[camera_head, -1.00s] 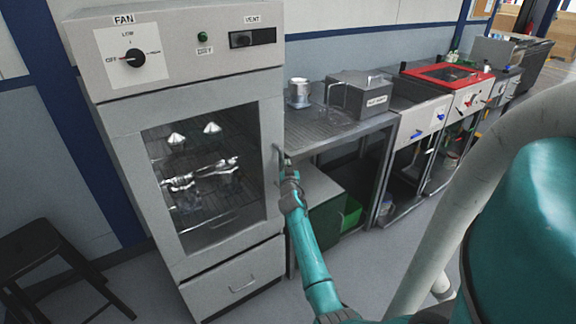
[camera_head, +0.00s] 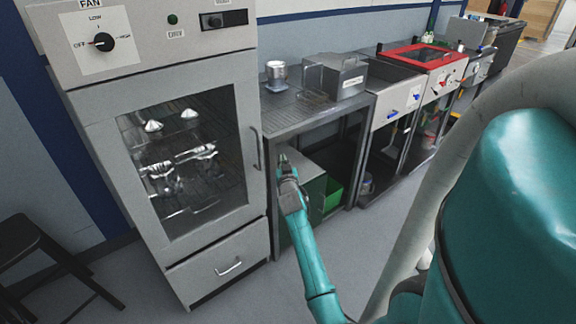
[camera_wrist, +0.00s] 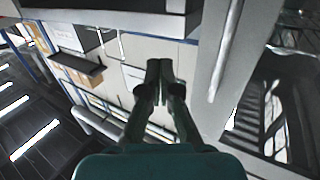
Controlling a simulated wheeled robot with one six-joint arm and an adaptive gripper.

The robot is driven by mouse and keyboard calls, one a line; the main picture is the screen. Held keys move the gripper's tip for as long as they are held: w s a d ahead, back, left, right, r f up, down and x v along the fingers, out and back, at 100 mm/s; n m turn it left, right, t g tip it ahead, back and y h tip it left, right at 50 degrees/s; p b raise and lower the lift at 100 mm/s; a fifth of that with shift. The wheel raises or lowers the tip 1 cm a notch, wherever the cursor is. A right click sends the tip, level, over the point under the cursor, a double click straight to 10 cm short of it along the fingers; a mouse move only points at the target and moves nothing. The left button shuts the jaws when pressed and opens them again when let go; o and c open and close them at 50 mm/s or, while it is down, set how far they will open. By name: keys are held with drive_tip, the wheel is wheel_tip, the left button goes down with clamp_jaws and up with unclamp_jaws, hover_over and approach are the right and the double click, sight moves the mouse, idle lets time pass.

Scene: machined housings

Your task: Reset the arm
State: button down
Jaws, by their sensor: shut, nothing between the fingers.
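My gripper (camera_head: 283,158) is at the end of the teal arm, to the right of the drying cabinet (camera_head: 205,265) and in front of the steel bench (camera_head: 300,118). In the wrist view my gripper (camera_wrist: 159,72) has its two fingers together with nothing between them. The cabinet door is closed, and its handle (camera_head: 255,148) is left of my gripper, apart from it. The cabinet door edge and a long handle bar (camera_wrist: 226,50) show close by on the right of the wrist view.
A metal cup (camera_head: 276,76) and a grey box (camera_head: 338,76) stand on the bench. A green bin (camera_head: 332,196) is under it. A red-framed unit (camera_head: 420,57) stands farther right. A dark stool (camera_head: 40,250) is at lower left. The floor around the arm is clear.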

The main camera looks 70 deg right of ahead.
drive_tip(key=shift+s+a, duration=0.35)
drive_tip(key=shift+s, duration=0.3)
drive_tip(key=shift+s+a, duration=0.35)
drive_tip(key=shift+s, duration=0.25)
drive_tip(key=a+f+n+t+y, duration=0.2)
drive_tip(key=a+f, duration=0.3)
drive_tip(key=a, duration=0.8)
drive_tip(key=a+f+n+t+y, duration=0.25)
drive_tip(key=a+f, duration=0.25)
drive_tip(key=a, duration=0.8)
drive_tip(key=s+a+f+n+t+y, duration=0.15)
drive_tip(key=s+a, duration=0.25)
drive_tip(key=a, duration=0.5)
drive_tip(key=s+a+n+y, duration=0.1)
drive_tip(key=s+a+y, duration=0.15)
drive_tip(key=a, duration=0.65)
drive_tip(key=s+a+r+n+y, duration=0.2)
drive_tip(key=s+a+r+y, duration=0.1)
drive_tip(key=s+a+r, duration=0.2)
drive_tip(key=s+a+r+n+y, duration=0.3)
drive_tip(key=s+a+r, duration=0.3)
drive_tip(key=s+a, duration=0.4)
drive_tip(key=s+y, duration=0.1)
drive_tip(key=s, duration=0.3)
drive_tip(key=shift+s+r, duration=0.2)
drive_tip(key=shift+s, duration=0.1)
